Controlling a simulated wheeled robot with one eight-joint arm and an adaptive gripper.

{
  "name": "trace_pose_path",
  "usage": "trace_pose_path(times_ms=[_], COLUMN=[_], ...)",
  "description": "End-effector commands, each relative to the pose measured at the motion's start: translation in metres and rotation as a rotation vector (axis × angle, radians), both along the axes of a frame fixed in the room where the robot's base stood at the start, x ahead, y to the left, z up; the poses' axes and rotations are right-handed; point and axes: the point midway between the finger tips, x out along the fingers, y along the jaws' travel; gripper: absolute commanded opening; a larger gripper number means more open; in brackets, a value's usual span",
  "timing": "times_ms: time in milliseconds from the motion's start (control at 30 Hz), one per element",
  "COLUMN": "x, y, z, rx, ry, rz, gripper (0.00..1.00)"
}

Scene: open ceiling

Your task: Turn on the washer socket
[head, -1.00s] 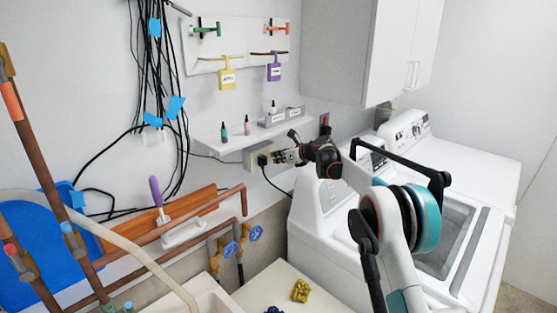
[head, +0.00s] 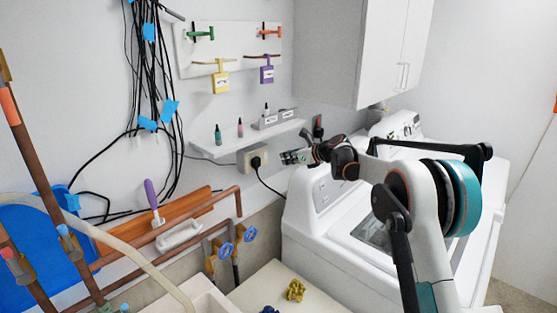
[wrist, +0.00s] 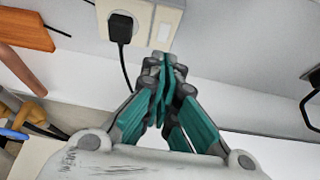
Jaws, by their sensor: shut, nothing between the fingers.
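The washer socket (head: 245,160) is a beige box on the wall below the small shelf. A black plug (head: 257,162) with a hanging cord sits in it. In the wrist view the socket (wrist: 150,10) is at the top, with the plug (wrist: 122,28) on its left and a small pale rocker switch (wrist: 165,32) on its right. Whether the switch is on or off cannot be told. My gripper (head: 286,158) is shut and empty, just right of the socket in the head view. In the wrist view its fingertips (wrist: 164,64) lie just below the switch, seemingly apart from it.
The washer (head: 330,235) stands below and right of my gripper. A shelf (head: 225,145) with small bottles is above the socket. Pipes with blue valves (head: 224,250) are lower left. A wall cabinet (head: 340,50) hangs above.

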Motion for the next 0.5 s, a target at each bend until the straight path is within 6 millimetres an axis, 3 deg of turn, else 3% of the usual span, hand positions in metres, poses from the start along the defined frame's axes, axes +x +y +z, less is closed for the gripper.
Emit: trace_pose_path(times_ms=[200,500], x=[-0.019,-0.025], y=[-0.025,-0.033], z=[0.016,0.021], rx=[0.000,0.000], ry=[0.000,0.000], rz=[-0.001,0.000], gripper=[0.00,0.00])
